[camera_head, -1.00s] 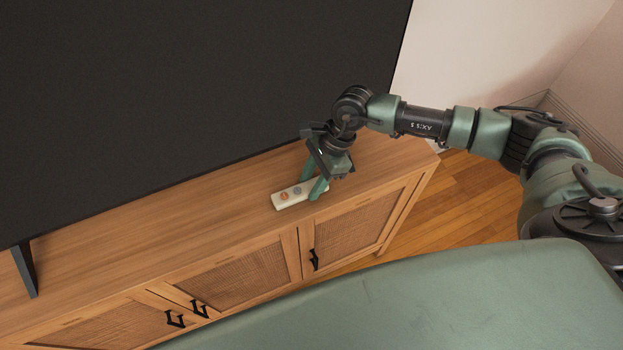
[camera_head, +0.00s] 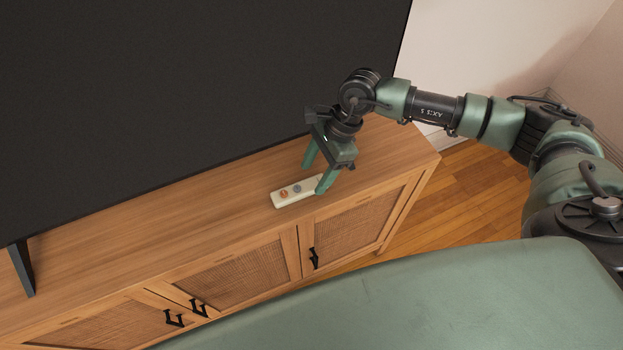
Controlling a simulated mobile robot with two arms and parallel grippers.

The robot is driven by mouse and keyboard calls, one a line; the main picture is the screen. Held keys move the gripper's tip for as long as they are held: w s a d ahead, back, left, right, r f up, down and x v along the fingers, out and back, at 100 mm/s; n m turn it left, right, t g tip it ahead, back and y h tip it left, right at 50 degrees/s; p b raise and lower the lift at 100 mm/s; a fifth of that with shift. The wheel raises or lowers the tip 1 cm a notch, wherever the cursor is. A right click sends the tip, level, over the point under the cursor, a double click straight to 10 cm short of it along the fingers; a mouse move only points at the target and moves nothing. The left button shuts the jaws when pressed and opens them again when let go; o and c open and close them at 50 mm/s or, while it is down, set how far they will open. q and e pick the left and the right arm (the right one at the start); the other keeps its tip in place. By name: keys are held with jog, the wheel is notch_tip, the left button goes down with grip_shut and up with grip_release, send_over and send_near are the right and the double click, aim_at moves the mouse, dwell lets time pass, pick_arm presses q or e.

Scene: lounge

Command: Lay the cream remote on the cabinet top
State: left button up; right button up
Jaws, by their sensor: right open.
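The cream remote (camera_head: 291,193) lies flat on the wooden cabinet top (camera_head: 190,217), near its front edge and toward the right end. An orange button and a grey button show on its upper face. My right gripper (camera_head: 313,179) is open just above the remote's right end, its green fingers apart and pointing down. One finger hides part of that end; I cannot tell whether it touches the remote. My left gripper is not in view.
A large dark TV (camera_head: 190,80) stands along the back of the cabinet, close behind my right gripper. Its foot (camera_head: 22,270) is at the left. Cabinet doors with black handles (camera_head: 314,258) face front. The cabinet top left of the remote is clear.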

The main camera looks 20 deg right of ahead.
jog(key=b+v, duration=0.2)
jog(key=v, duration=0.7)
jog(key=shift+s, duration=0.1)
